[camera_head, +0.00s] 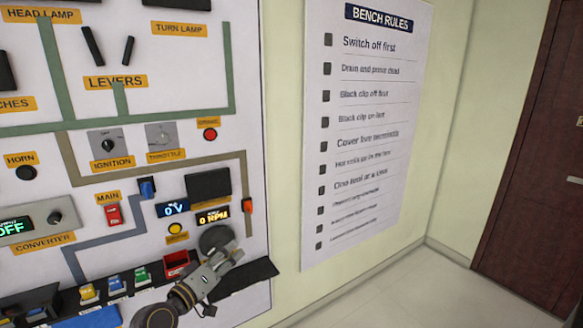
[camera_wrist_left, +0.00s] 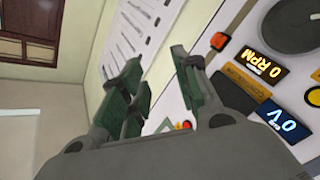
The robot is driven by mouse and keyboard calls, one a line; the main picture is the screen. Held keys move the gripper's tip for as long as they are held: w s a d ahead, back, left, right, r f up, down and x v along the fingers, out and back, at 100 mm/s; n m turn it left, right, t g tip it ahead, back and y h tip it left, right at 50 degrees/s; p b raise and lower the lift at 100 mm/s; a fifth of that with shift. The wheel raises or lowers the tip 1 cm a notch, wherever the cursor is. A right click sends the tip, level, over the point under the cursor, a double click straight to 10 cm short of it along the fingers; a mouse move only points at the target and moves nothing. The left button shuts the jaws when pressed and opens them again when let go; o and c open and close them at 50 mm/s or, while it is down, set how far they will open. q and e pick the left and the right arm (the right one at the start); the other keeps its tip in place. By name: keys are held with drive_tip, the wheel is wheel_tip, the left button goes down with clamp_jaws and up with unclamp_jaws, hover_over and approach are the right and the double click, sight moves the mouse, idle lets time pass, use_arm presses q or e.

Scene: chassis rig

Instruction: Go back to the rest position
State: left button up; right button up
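My left gripper (camera_head: 229,257) is at the lower right of the control panel (camera_head: 215,130) in the head view, in front of a round dark grey part (camera_head: 214,238). In the left wrist view its two green-padded fingers (camera_wrist_left: 158,72) stand apart with nothing between them. The gap shows the pale wall and panel edge. Whether the fingertips touch the panel cannot be told. My right gripper is in neither view.
The panel carries levers, a red main switch (camera_head: 113,214), a 0 V display (camera_head: 174,209) and a 0 RPM display (camera_head: 213,216). A black shelf (camera_head: 255,278) juts out near the gripper. A rules poster (camera_head: 365,130) and brown door (camera_head: 530,160) are right; floor there is clear.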

use_arm(q)
drive_tip(key=s+f+m+g+y, duration=0.35)
drive_tip(key=s+f+g, duration=0.35)
drive_tip(key=s+f, duration=0.8)
drive_tip(key=s+a+f+m+g+y, duration=0.2)
drive_tip(key=s+a+f+g+y, duration=0.3)
drive_tip(key=s+f, duration=0.6)
drive_tip(key=s+f+g, duration=0.1)
drive_tip(key=s+f, duration=0.1)
drive_tip(key=f, duration=1.4)
drive_tip(key=s+f+g, duration=0.1)
drive_tip(key=s+f, duration=0.1)
drive_tip(key=f, duration=1.4)
drive_tip(key=s+a+f, duration=0.2)
drive_tip(key=s+f, duration=0.7)
drive_tip(key=s, duration=0.2)
drive_tip(key=s+a+f, duration=0.3)
drive_tip(key=s+f, duration=0.7)
drive_tip(key=s, duration=0.1)
drive_tip(key=shift+a+m+g, duration=0.2)
drive_tip(key=shift+m+g, duration=0.1)
drive_tip(key=shift+m, duration=0.05)
drive_tip(key=shift+h, duration=0.25)
